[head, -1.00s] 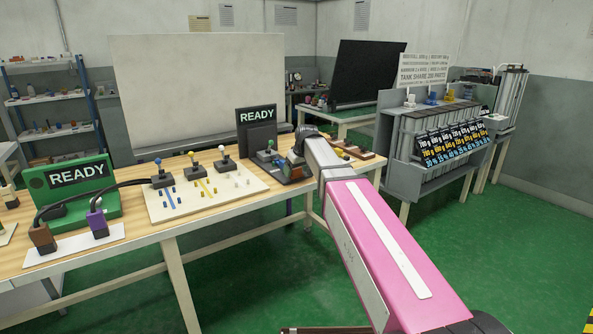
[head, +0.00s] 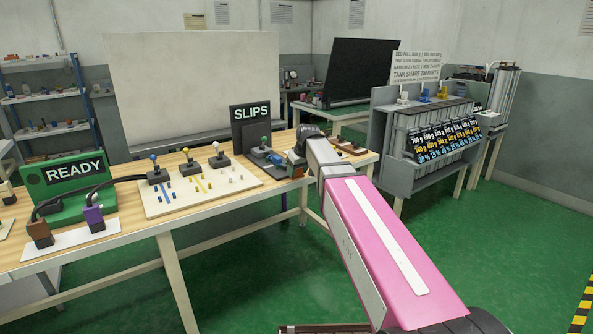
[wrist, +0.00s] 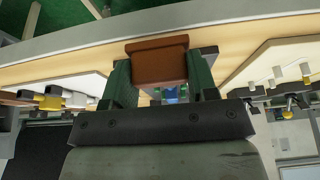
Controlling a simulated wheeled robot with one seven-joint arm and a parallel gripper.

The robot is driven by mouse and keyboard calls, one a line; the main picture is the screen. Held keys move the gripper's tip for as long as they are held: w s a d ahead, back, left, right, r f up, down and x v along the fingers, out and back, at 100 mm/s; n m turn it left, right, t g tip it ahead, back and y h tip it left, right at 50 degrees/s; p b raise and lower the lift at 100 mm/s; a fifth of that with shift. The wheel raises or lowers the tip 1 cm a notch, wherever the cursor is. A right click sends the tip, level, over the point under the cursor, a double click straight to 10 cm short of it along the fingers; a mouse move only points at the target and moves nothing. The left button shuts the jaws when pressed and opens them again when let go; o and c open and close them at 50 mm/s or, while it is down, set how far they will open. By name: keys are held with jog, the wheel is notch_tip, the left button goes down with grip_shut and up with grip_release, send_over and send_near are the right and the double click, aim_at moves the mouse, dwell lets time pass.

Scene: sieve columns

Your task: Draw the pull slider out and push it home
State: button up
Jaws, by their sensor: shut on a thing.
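The pull slider's brown handle block (wrist: 160,62) sits between the two green fingers of my gripper (wrist: 161,80) in the wrist view, and the gripper is shut on it. A blue part (wrist: 171,95) shows behind the block. In the head view the brown handle (head: 296,171) is at the right end of the slider's dark base, with a blue part (head: 276,159) showing beside it. My wrist hides part of the slider in the head view.
A white board with coloured levers (head: 228,185) lies left of the slider. A green unit (head: 68,183) reading "READY" and cabled connectors stand further left. A brown wooden piece (head: 350,146) lies right of my wrist. The grey tank rack (head: 405,160) stands beyond the bench.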

jog(key=shift+s+d, duration=0.15)
jog(key=o, duration=1.3)
jog(key=v, duration=1)
jog(key=shift+r, duration=0.35)
jog(key=shift+s, duration=0.15)
jog(key=s+d+f+m+g+h, duration=0.1)
jog(key=s+d+f, duration=0.4)
jog(key=f, duration=0.7)
jog(key=s+d+f+m+g, duration=0.1)
jog(key=s+d+f+m, duration=0.2)
jog(key=s+f, duration=0.6)
jog(key=s+d+f+m+g+h, duration=0.1)
jog(key=s+d+f, duration=0.6)
jog(key=f, duration=0.7)
jog(key=shift+f+m+g+h, duration=0.3)
jog(key=shift+f+m+g, duration=0.1)
jog(key=shift+m, duration=0.5)
